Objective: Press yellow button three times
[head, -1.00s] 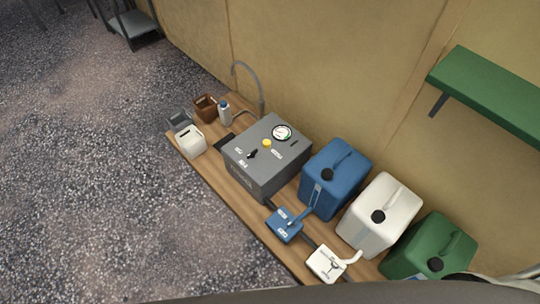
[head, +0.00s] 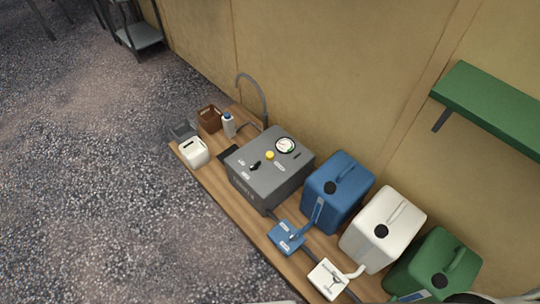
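The yellow button (head: 270,155) is a small round knob on top of a grey machine box (head: 273,186) in the middle of the wooden counter. Beside it on the box top are a black switch (head: 255,166) and a round white gauge (head: 285,146). Neither of my grippers is in the head view, and nothing touches the button.
Blue (head: 334,196), white (head: 386,231) and green (head: 437,268) canisters stand right of the box. A blue pad (head: 284,238) and a white pad (head: 328,279) lie in front. Small containers (head: 194,151) stand at the left end. A green shelf (head: 490,104) juts from the wall.

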